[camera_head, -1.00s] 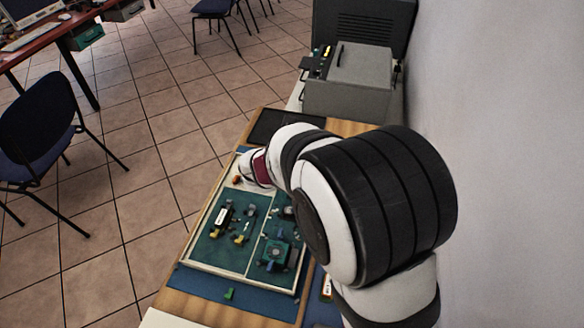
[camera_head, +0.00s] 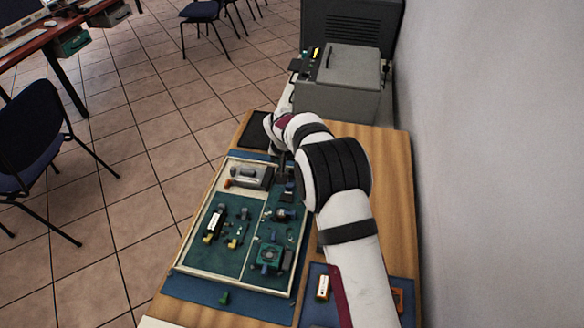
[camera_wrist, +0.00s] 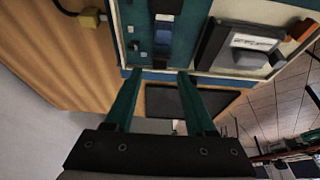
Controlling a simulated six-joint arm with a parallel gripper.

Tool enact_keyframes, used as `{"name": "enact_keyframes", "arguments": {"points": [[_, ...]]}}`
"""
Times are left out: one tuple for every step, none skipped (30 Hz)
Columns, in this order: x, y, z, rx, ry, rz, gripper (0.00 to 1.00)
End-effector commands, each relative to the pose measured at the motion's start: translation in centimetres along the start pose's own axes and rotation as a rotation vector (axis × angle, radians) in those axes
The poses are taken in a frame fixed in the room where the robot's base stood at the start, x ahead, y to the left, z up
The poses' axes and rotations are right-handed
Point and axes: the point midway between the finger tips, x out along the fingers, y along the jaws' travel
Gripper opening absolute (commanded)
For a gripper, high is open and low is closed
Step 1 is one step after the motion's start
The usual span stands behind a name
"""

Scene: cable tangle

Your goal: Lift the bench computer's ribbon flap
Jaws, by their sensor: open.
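The framed green board (camera_head: 225,262) lies on the wooden bench and carries several small parts. A narrow black and blue part (camera_head: 288,189) sits in its right-hand section; it also shows in the wrist view (camera_wrist: 163,36). A grey box (camera_head: 250,176) sits at the board's far left; its white label shows in the wrist view (camera_wrist: 254,42). I cannot tell for sure which part is the ribbon flap. My gripper (camera_wrist: 159,75) is open and empty, its teal fingers apart at the board's far edge, in line with the narrow part. In the head view its fingertips are not clear.
A dark flat pad (camera_head: 255,130) lies beyond the board. A grey machine (camera_head: 338,82) stands at the bench's far end. A yellow plug (camera_wrist: 88,19) with a dark cord lies beside the board. A wall runs along the right; bare wood (camera_head: 395,190) lies right of my arm.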

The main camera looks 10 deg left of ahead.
Motion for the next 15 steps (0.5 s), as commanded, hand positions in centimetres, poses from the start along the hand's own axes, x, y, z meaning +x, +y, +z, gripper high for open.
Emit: {"name": "enact_keyframes", "arguments": {"points": [[1.0, 0.0, 0.0, -0.001, 0.000, 0.000, 0.55], [1.5, 0.0, 0.0, -0.001, -0.001, 0.000, 0.55], [1.9, 0.0, 0.0, -0.001, 0.001, 0.000, 0.55], [2.2, 0.0, 0.0, -0.001, 0.000, 0.000, 0.55], [2.5, 0.0, 0.0, -0.002, 0.000, 0.000, 0.55], [2.7, 0.0, 0.0, -0.002, 0.001, 0.000, 0.55], [2.8, 0.0, 0.0, -0.002, 0.001, 0.000, 0.55], [2.9, 0.0, 0.0, -0.002, 0.001, 0.000, 0.55], [3.0, 0.0, 0.0, -0.002, 0.001, 0.000, 0.55], [3.0, 0.0, 0.0, -0.002, 0.001, 0.000, 0.55], [3.0, 0.0, 0.0, -0.002, 0.001, 0.000, 0.55], [3.0, 0.0, 0.0, -0.002, 0.001, 0.000, 0.55], [3.0, 0.0, 0.0, -0.002, 0.001, 0.000, 0.55], [3.0, 0.0, 0.0, -0.002, 0.001, 0.000, 0.55], [2.9, 0.0, 0.0, -0.002, 0.001, 0.000, 0.55]]}}
